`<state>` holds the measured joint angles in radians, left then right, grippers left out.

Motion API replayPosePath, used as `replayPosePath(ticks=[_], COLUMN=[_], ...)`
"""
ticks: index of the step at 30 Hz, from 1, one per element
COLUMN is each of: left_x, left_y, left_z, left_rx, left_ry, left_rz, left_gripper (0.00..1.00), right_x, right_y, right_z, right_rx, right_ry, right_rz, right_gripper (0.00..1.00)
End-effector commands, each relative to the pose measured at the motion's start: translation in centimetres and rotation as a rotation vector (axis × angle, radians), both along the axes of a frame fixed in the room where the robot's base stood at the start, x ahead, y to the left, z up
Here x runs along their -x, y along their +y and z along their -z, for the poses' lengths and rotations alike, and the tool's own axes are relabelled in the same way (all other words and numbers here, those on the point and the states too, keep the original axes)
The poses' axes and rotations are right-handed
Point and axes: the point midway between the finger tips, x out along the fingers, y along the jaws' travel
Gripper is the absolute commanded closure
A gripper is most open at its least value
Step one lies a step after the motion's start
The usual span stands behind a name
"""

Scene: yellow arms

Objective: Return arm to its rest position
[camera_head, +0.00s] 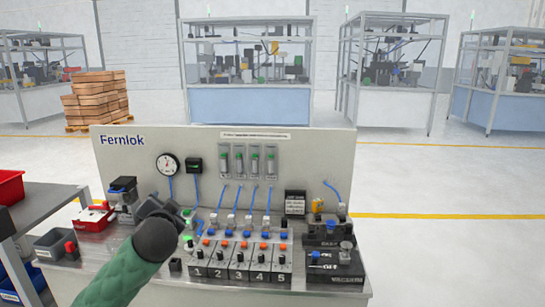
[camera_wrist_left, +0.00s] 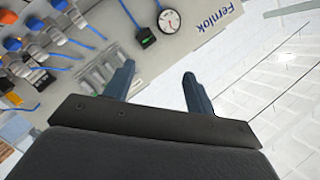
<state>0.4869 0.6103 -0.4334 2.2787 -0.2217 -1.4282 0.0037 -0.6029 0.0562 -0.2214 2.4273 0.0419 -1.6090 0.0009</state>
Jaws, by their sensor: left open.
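My left arm, with a green sleeve and a dark wrist, reaches in from the lower left over the bench in the head view. My left gripper (camera_head: 160,206) is over the left part of the bench, in front of the Fernlok panel (camera_head: 310,160). In the left wrist view the left gripper (camera_wrist_left: 158,80) has its two blue-grey fingers spread apart with nothing between them. The panel, tilted in that view, lies beyond the fingers. My right arm and gripper are in neither view.
The panel has a round gauge (camera_head: 167,164) and blue hoses. A red bin (camera_head: 9,187) stands on the left side table.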

Motion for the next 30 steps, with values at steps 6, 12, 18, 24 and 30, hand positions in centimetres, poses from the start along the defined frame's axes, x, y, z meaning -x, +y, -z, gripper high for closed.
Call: replayPosePath(ticks=[6,12,18,24,30], left_x=[4.8,9.4,14.1,18.9,24.0], left_y=[-3.1,-5.8,-8.4,-10.1,-11.2], left_z=[9.5,16.3,21.7,26.5,31.1], left_rx=[0.167,0.296,0.417,0.520,0.607], left_ry=[0.253,0.424,0.543,0.646,0.748], left_rz=[0.020,0.051,0.081,0.072,0.032], left_gripper=[0.44,0.44,0.44,0.44,0.44], right_x=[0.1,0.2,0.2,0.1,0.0], right_y=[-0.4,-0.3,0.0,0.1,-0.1], right_z=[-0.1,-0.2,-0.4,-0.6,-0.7], right_rx=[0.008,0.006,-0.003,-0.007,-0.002], right_ry=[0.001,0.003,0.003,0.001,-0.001], right_rz=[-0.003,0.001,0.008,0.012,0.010], right_gripper=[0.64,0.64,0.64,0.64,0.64])
